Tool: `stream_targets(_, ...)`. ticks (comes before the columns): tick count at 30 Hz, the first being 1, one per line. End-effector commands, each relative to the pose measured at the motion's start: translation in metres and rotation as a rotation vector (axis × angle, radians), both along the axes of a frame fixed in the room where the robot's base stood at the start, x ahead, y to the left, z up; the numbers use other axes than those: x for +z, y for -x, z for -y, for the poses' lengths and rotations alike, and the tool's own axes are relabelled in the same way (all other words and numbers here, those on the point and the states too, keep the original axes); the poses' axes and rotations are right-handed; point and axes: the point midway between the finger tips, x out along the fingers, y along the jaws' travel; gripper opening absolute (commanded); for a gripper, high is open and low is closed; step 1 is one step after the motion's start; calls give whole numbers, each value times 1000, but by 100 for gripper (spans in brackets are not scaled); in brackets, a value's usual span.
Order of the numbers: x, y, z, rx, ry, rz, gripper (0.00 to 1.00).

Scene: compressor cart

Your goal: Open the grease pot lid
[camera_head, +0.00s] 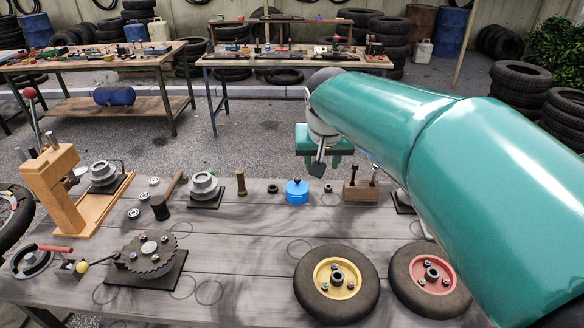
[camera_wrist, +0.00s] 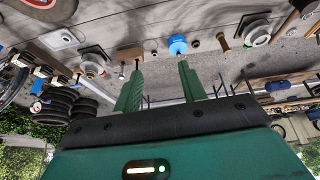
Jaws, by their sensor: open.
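The grease pot (camera_head: 297,192) is a small blue round pot with its lid on and a small knob on top. It stands on the grey wooden bench near the far edge. In the wrist view the blue pot (camera_wrist: 178,45) appears upside down, beyond the right fingertip. My gripper (camera_head: 322,161) hangs above and beyond the pot, slightly to its right, partly behind my own arm. In the wrist view its two green fingers (camera_wrist: 160,66) are spread apart with nothing between them. Nothing touches the pot.
Close right of the pot are a small dark nut (camera_head: 328,188) and a wooden block with upright pins (camera_head: 361,190). A brass peg (camera_head: 241,182) and a stepped grey pulley (camera_head: 204,186) stand left. Yellow (camera_head: 337,284) and red-hubbed wheels (camera_head: 431,279) lie in front.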

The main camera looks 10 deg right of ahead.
Motion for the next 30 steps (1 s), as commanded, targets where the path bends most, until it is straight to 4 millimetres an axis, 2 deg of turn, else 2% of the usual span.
stream_targets(1,-5,-18,-1,-10,-1,-8,41)
stream_targets(3,-9,-41,-3,-26,-1,-11,41)
stream_targets(11,-39,-122,-8,-90,-7,-21,41)
stream_targets(18,-84,-190,-13,-150,-14,-31,41)
stream_targets(24,-131,-239,-17,-204,-23,-37,41)
stream_targets(30,-168,-269,-18,-246,-30,-38,41)
